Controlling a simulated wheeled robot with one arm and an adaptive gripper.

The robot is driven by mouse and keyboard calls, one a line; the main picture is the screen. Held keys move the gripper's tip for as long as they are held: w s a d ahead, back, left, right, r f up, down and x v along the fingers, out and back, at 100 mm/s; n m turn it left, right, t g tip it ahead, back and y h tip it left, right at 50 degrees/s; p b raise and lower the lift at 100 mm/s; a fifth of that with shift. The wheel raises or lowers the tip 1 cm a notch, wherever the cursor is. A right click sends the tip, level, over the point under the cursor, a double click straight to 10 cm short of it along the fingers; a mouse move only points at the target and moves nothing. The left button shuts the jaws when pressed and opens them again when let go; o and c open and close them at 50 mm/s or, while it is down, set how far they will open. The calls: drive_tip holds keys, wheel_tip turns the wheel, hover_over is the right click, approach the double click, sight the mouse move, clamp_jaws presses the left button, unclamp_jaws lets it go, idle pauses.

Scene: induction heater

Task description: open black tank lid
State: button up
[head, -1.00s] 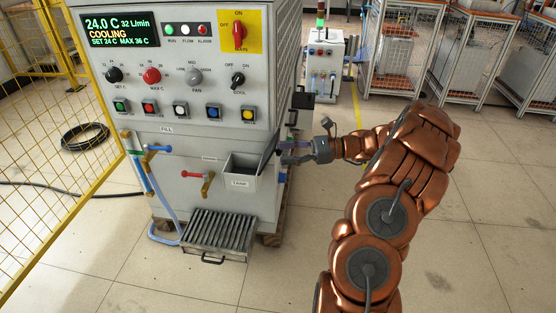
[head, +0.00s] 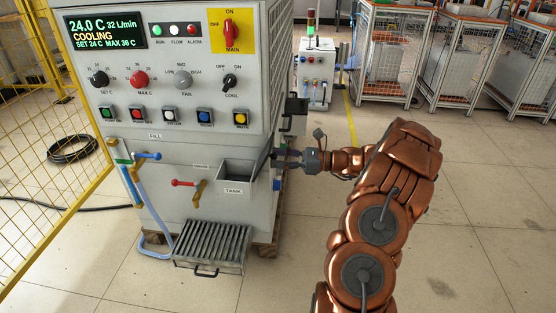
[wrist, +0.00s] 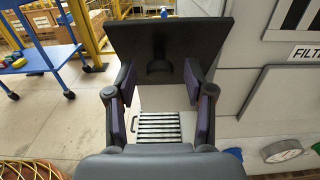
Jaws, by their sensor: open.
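The grey open-topped tank (head: 237,172), labelled TANK, sticks out of the front of the heater cabinet. Its black lid (head: 264,158) stands steeply tilted at the tank's right side, and the tank's opening shows. In the wrist view the lid (wrist: 205,38) is a flat black plate with a round black knob (wrist: 160,67) facing me. My gripper (head: 280,158) is right of the lid, pointing left at it. In the wrist view my gripper (wrist: 160,82) is open, its purple-padded fingers on either side of the knob. I cannot tell whether the fingertips touch the lid.
The cabinet has a red-handled valve (head: 183,183), a blue-handled valve (head: 147,156) and a slatted drain tray (head: 213,247) low in front. A yellow mesh fence (head: 50,150) stands at the left. The floor right of the cabinet is clear around my arm.

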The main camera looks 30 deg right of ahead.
drive_tip(key=shift+w+a, duration=0.15)
drive_tip(key=shift+a, duration=0.05)
drive_tip(key=shift+c, duration=0.4)
clamp_jaws()
